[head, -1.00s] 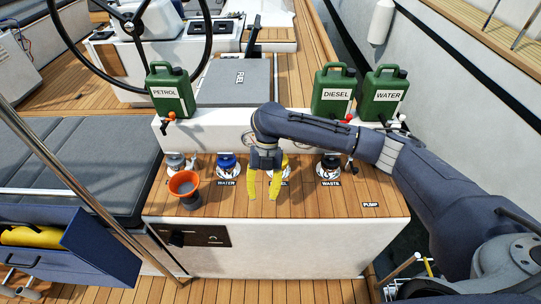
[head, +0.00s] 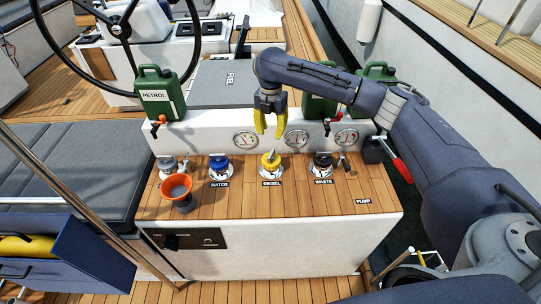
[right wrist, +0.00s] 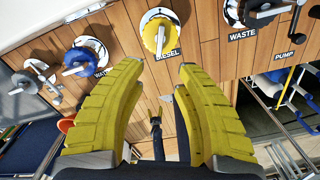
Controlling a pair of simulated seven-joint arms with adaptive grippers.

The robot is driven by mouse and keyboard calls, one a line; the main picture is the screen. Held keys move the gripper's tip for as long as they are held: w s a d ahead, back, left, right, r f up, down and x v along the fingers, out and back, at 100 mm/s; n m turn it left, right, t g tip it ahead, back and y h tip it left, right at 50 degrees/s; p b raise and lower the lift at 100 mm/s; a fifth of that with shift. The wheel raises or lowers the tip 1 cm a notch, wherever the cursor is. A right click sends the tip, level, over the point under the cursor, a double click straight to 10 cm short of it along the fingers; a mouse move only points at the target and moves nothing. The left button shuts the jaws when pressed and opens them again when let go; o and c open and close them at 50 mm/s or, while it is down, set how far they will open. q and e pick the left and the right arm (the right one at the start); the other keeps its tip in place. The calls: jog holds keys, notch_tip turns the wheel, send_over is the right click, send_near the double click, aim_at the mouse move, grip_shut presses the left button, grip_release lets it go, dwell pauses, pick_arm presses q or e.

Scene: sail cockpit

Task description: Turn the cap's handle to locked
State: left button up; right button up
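The yellow diesel cap (head: 266,168) sits in its round deck fitting, with a pale bar handle (head: 272,155) across its top. In the right wrist view the yellow cap (right wrist: 150,37) is at the top middle, its handle pointing roughly up and down the picture. My right gripper (head: 269,133) hangs above and behind the cap, in front of the gauge panel. Its yellow fingers (right wrist: 160,70) are apart with nothing between them, and clear of the cap. Any lock marking is too small to read.
A blue water cap (head: 219,166) and a black waste cap (head: 322,165) flank the diesel cap. An orange funnel (head: 176,187) stands at the deck's left. Green petrol can (head: 160,94) and other cans stand behind, partly hidden by my arm.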

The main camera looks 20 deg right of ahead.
aim_at(271, 154)
notch_tip(271, 154, down, 13)
jog(key=shift+r, duration=0.2)
dwell(0.3)
jog(key=shift+c, duration=0.2)
grip_shut()
